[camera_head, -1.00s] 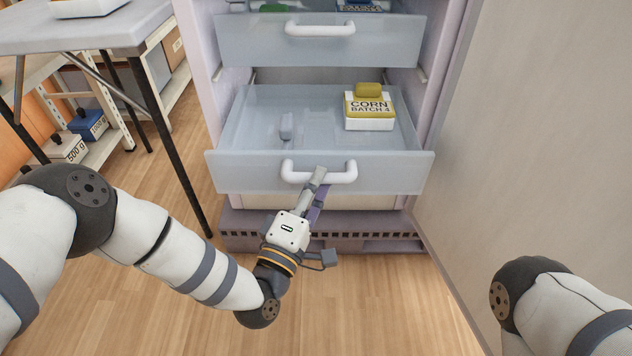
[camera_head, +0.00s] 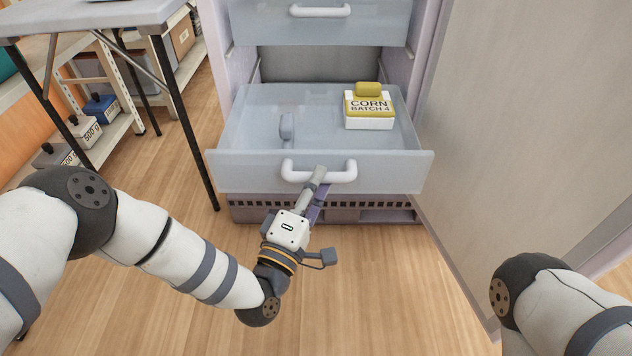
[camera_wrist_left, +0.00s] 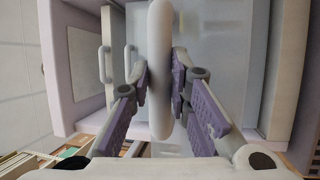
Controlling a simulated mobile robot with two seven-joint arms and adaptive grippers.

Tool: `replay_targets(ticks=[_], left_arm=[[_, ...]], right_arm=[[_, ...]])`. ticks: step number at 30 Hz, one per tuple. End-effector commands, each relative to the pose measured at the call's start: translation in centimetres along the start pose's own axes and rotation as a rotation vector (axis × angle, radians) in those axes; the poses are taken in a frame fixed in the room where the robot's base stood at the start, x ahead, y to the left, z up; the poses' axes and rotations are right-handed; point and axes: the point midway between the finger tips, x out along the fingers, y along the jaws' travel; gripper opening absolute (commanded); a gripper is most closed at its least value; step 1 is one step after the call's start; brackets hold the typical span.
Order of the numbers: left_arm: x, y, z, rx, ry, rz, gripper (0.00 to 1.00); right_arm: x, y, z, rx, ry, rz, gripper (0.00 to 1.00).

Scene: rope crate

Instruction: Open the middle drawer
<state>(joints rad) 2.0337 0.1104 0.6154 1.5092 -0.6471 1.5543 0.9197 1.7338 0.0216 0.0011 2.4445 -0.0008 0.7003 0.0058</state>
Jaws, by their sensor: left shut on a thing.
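A pale translucent drawer (camera_head: 235,172) stands pulled out of the cabinet in the head view. Its white handle (camera_head: 290,172) also shows upright in the wrist view (camera_wrist_left: 160,75). My left gripper (camera_head: 317,180) is shut on this handle, with one purple-padded finger on each side in the wrist view (camera_wrist_left: 163,85). A yellow and white box marked CORN BATCH 4 (camera_head: 369,109) sits inside at the right, and a small grey piece (camera_head: 287,126) at the left. Another drawer (camera_head: 260,28) with a white handle is above. My right gripper is out of view.
The cabinet's base (camera_head: 250,212) is below the drawer. A grey wall or panel (camera_head: 510,120) stands close on the right. A table (camera_head: 90,18) with black legs and a shelf with labelled weights (camera_head: 85,130) are at the left. The wooden floor in front is clear.

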Motion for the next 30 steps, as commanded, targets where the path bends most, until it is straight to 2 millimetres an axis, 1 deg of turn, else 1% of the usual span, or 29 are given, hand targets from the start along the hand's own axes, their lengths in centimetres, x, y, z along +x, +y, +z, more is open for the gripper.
replay_targets(ticks=[11,12,14,22,24,26,29,30], left_arm=[[0.0,0.0,0.1,-0.003,-0.001,0.001,0.00],[0.0,0.0,0.1,-0.003,-0.001,0.001,0.24],[0.0,0.0,0.1,-0.002,-0.001,0.001,0.38],[0.0,0.0,0.0,-0.001,0.000,0.000,0.38],[-0.4,0.0,0.0,-0.001,-0.001,-0.001,0.38],[-1.4,-0.1,0.0,-0.001,-0.002,-0.003,0.38],[-3.9,-0.1,0.0,-0.003,-0.001,-0.004,0.38],[-5.1,-0.1,0.0,-0.002,-0.001,-0.005,0.38]], right_arm=[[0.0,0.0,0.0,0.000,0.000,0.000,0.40],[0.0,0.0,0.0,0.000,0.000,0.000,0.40],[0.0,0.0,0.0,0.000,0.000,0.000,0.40],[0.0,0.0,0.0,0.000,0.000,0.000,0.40],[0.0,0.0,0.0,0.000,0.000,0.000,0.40],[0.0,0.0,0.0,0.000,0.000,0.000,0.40],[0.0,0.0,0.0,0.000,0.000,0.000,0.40],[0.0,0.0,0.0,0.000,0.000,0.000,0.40]])
